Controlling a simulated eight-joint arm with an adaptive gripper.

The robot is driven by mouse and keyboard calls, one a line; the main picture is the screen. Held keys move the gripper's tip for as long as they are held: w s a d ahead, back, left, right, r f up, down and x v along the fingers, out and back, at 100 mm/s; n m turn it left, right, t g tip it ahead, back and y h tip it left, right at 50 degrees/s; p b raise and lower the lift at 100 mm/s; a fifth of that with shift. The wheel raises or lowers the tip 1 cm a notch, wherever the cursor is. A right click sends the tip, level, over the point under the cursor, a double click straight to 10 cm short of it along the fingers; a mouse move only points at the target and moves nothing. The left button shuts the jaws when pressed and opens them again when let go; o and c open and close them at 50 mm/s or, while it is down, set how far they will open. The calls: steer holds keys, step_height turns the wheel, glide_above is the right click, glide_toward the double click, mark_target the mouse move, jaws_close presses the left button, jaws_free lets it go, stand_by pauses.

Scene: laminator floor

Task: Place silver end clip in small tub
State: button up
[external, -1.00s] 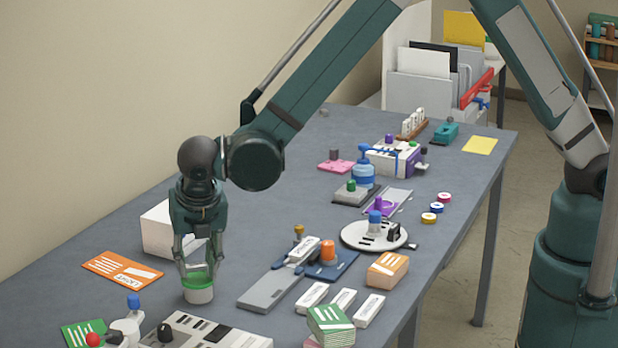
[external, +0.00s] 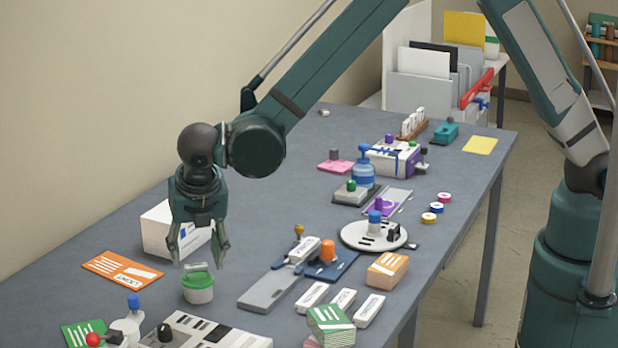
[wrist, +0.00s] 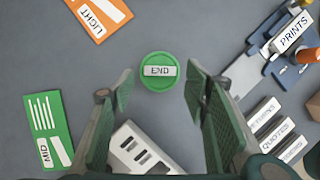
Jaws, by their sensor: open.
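The small tub (external: 199,294) is white with a green top and stands upright on the table at the left front. A pale grey piece (external: 196,267) shows at its top. In the wrist view the top of the tub is a green disc (wrist: 159,86) with a pale plate reading END (wrist: 159,71) across it. I cannot tell whether this plate is the silver end clip or a label. My gripper (external: 197,258) is open above the tub, with nothing between its fingers. Its fingers also show in the wrist view (wrist: 160,80), on either side of the disc.
A white box (external: 160,230) stands behind my gripper. An orange LIGHT card (external: 120,268) lies left of the tub, a green MID card (external: 83,333) in front. A grey control panel (external: 205,330) is close by. A small silver piece (external: 323,112) lies far back.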

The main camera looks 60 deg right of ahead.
steer(key=v, duration=0.9)
steer(key=shift+r, duration=0.1)
stand_by(0.8)
steer(key=s+d+r+m+y, duration=0.1)
steer(key=s+d+r+m, duration=0.35)
steer(key=d, duration=0.25)
steer(key=s+d+r+m+t, duration=0.1)
steer(key=s+d+r+m, duration=0.2)
steer(key=d+r, duration=0.4)
steer(key=s+d+r+m+y, duration=0.1)
steer(key=s+d+r+m, duration=0.3)
steer(key=d, duration=0.4)
steer(key=s+d+m+t, duration=0.1)
steer(key=s+d+m, duration=0.6)
steer(key=s, duration=0.4)
steer(key=s+d+r+m+t+y, duration=0.1)
steer(key=s+d+m+t, duration=0.1)
steer(key=s+d+m, duration=0.6)
steer(key=s, duration=0.2)
steer(key=shift+s, duration=0.4)
